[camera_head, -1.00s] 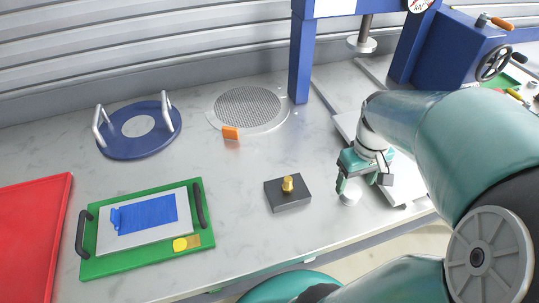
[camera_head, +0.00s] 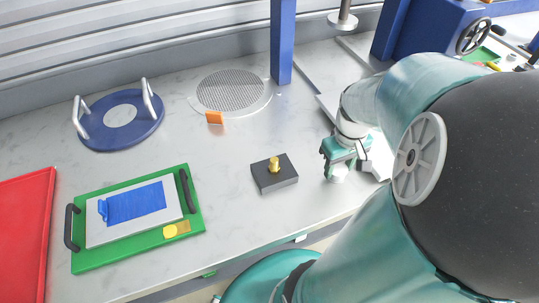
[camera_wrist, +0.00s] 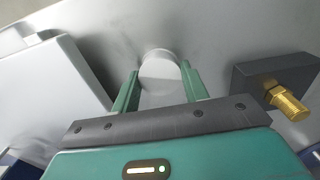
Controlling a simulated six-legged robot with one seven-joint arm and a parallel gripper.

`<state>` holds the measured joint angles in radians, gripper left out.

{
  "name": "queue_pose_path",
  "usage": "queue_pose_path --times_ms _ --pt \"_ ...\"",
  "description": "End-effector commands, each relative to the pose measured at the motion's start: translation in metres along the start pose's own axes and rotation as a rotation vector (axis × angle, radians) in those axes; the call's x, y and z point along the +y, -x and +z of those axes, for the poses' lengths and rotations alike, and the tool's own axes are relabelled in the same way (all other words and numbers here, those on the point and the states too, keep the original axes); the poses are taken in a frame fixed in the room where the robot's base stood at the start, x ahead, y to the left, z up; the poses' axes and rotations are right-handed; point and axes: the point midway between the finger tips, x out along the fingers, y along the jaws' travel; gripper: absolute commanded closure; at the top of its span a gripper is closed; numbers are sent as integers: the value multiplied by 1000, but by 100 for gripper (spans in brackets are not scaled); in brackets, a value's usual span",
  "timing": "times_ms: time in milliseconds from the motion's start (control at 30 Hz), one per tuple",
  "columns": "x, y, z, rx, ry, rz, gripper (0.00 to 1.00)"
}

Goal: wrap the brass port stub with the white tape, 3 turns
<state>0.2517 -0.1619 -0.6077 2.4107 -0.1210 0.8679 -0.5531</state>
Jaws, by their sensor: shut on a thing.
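The brass port stub (camera_head: 274,164) stands upright on a dark grey block (camera_head: 275,180) in the middle of the bench. In the wrist view the stub (camera_wrist: 287,102) is threaded and shows at the right, apart from my gripper. My gripper (camera_head: 338,168) is to the right of the block, low over the bench. It is shut on the white tape roll (camera_head: 338,175). In the wrist view the roll (camera_wrist: 160,74) sits between the two green fingers of my gripper (camera_wrist: 160,84). No tape shows on the stub.
A green tray (camera_head: 84,262) with a blue sheet on a white plate lies at left, beside a red tray (camera_head: 22,235). A blue ring (camera_head: 95,135) with handles, a round mesh (camera_head: 230,92) and an orange piece (camera_head: 214,118) are behind. A blue press post (camera_head: 283,45) stands at the back.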

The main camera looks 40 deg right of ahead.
Motion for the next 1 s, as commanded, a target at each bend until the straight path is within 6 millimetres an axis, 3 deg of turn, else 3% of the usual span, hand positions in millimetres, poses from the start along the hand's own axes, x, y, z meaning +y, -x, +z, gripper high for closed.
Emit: queue_pose_path --times_ms 700,1000 --pt "0 38 0 2 1 1 72" --pt "0 40 0 0 0 0 72"
